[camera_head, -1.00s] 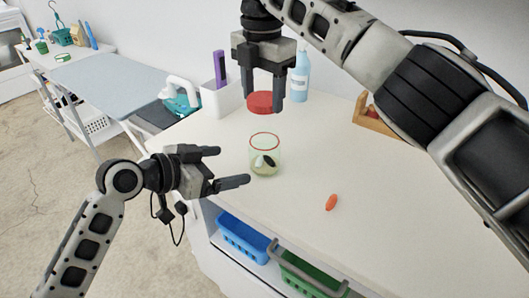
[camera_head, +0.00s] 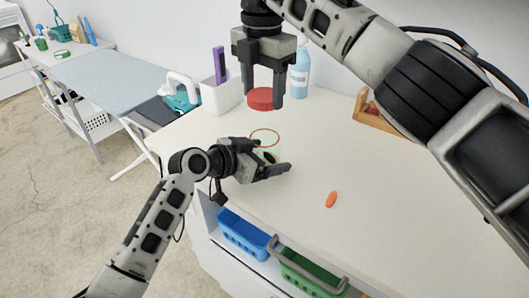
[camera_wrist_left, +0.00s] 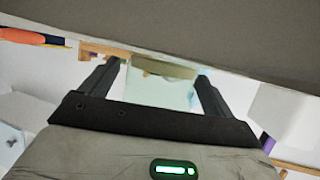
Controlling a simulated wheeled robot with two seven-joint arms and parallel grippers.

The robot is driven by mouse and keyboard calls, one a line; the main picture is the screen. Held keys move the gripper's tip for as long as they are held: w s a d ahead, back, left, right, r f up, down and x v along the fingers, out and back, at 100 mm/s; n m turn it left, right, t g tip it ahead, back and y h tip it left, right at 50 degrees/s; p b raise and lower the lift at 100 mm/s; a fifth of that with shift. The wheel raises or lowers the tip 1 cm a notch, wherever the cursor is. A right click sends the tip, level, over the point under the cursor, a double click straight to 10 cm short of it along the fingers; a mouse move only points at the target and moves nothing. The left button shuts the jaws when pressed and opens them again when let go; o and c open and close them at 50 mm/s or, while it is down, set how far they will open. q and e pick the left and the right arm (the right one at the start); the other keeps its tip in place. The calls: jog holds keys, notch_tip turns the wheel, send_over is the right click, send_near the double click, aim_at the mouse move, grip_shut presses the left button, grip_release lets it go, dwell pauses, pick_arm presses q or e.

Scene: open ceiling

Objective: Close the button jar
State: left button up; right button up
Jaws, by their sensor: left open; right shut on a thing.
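The glass jar (camera_head: 265,132) with a red rim stands upright on the white table, with dark and pale buttons inside. Its lower part is partly hidden by my left gripper (camera_head: 276,166), which is open with its fingers around or right beside the jar. In the left wrist view the pale glass of the jar (camera_wrist_left: 163,88) shows between the two spread fingers. My right gripper (camera_head: 264,96) points down behind the jar, shut on the round red lid (camera_head: 261,102).
An orange object (camera_head: 331,199) lies on the table to the right. Blue (camera_head: 243,232) and green (camera_head: 306,271) baskets sit below the front edge.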

aim_at(263, 110)
pick_arm(q)
jog(key=c, duration=1.5)
jog(key=shift+o, duration=0.2)
pick_arm(e)
jog(key=shift+f, duration=2.5)
jog(key=shift+f, duration=0.1)
jog(key=shift+f, duration=0.75)
jog(key=shift+f, duration=0.6)
pick_arm(q)
grip_shut()
pick_arm(e)
jog(key=m, duration=0.9)
jog(key=shift+w+m, duration=0.2)
jog(key=shift+m, duration=0.2)
